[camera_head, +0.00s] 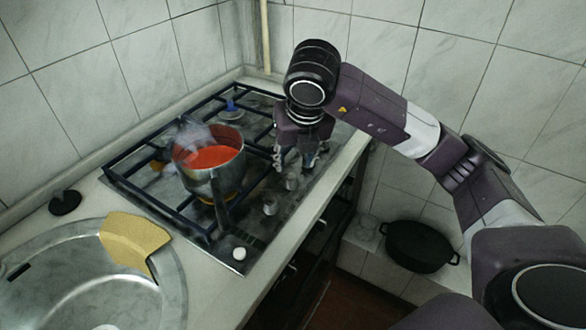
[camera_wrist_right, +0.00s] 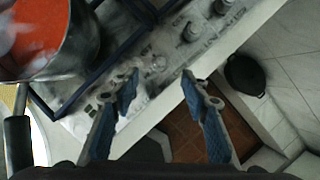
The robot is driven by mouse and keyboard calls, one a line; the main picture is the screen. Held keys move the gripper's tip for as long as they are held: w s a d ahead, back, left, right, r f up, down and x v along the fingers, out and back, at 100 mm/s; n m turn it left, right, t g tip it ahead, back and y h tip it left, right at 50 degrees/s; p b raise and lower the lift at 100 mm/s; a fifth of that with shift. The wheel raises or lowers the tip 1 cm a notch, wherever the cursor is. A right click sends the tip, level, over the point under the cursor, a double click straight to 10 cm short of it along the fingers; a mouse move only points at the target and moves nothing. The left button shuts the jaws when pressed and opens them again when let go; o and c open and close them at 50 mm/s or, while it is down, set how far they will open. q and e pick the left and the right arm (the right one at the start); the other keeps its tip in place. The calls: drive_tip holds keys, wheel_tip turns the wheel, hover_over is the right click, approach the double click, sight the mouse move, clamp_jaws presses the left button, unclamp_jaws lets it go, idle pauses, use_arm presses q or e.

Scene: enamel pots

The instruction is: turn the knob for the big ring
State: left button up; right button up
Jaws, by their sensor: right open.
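The gas hob (camera_head: 252,225) has a row of small knobs along its front edge. A silvery knob (camera_head: 270,207) and another knob (camera_head: 291,181) show in the head view; a white round button or knob (camera_head: 239,253) is at the near corner. In the right wrist view one knob (camera_wrist_right: 190,32) stands beyond the fingers, with another (camera_wrist_right: 222,7) above it. I cannot tell which serves the big ring. My right gripper (camera_head: 297,162) points down over the far part of the row, open and empty; its fingertips (camera_wrist_right: 160,83) are apart. My left gripper is out of view.
A steaming pot of red liquid (camera_head: 212,157) sits on the grates, its handle toward the front, with an orange glow beneath. A sink (camera_head: 75,285) with a yellow cloth (camera_head: 133,240) is at left. A dark pot (camera_head: 418,246) stands low at right.

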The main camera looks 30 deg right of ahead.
drive_tip(key=shift+v, duration=1.7)
drive_tip(key=shift+f, duration=0.1)
